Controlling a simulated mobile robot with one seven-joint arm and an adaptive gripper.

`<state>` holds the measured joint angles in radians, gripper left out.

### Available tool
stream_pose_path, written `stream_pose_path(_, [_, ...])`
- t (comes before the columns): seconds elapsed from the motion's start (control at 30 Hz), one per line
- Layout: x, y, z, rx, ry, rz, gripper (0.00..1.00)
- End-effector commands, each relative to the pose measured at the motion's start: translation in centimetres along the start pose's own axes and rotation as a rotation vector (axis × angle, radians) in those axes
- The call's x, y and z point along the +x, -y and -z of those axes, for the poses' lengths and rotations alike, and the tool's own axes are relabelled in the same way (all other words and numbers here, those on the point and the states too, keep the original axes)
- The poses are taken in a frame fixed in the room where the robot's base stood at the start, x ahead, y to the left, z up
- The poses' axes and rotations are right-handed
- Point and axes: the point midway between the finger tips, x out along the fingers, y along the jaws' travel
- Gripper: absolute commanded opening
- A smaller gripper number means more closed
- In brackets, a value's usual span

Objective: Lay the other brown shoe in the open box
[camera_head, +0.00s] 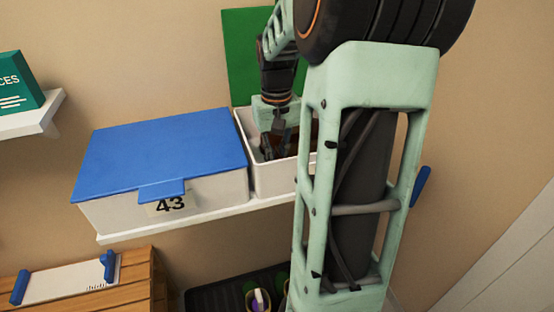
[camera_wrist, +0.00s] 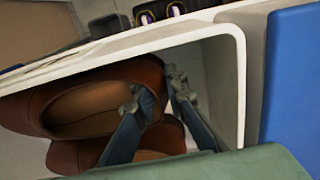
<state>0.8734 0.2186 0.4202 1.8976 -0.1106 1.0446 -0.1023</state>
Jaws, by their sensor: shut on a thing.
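The open white box (camera_head: 272,180) stands on the shelf with its green lid (camera_head: 247,55) raised behind it. My gripper (camera_head: 274,148) reaches down inside the box. In the wrist view, my gripper (camera_wrist: 160,92) is shut on the edge of a brown shoe (camera_wrist: 88,104), which lies inside the white box wall (camera_wrist: 243,80). A second brown shoe (camera_wrist: 68,156) shows beside it in the box, partly hidden by my fingers. In the head view, brown of a shoe shows behind my gripper, mostly hidden by my arm. Whether the held shoe touches the box floor cannot be told.
A closed box with a blue lid (camera_head: 165,150), marked 43, stands close on the left on the same white shelf (camera_head: 150,229). Below are a wooden unit (camera_head: 135,290) and a dark rack (camera_head: 225,292) with footwear. A teal box (camera_head: 14,82) sits on a shelf at far left.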

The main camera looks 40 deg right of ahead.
Motion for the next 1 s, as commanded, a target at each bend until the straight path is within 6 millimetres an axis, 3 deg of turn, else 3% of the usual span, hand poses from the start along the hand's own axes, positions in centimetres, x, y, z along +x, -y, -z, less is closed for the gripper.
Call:
stream_pose_path(0.23, [-0.04, -0.02, 0.04, 0.0, -0.001, -0.001, 0.0])
stream_pose_path(0.27, [-0.05, -0.02, 0.04, 0.0, -0.001, -0.001, 0.15])
stream_pose_path(0.43, [-0.04, -0.01, 0.03, 0.0, -0.001, -0.001, 0.32])
stream_pose_path(0.63, [0.04, 0.02, -0.02, 0.0, 0.0, 0.001, 0.33])
stream_pose_path(0.77, [0.04, 0.01, -0.01, 0.0, 0.0, 0.001, 0.47])
stream_pose_path(1.0, [-0.03, 0.0, 0.0, 0.0, 0.0, 0.0, 0.47])
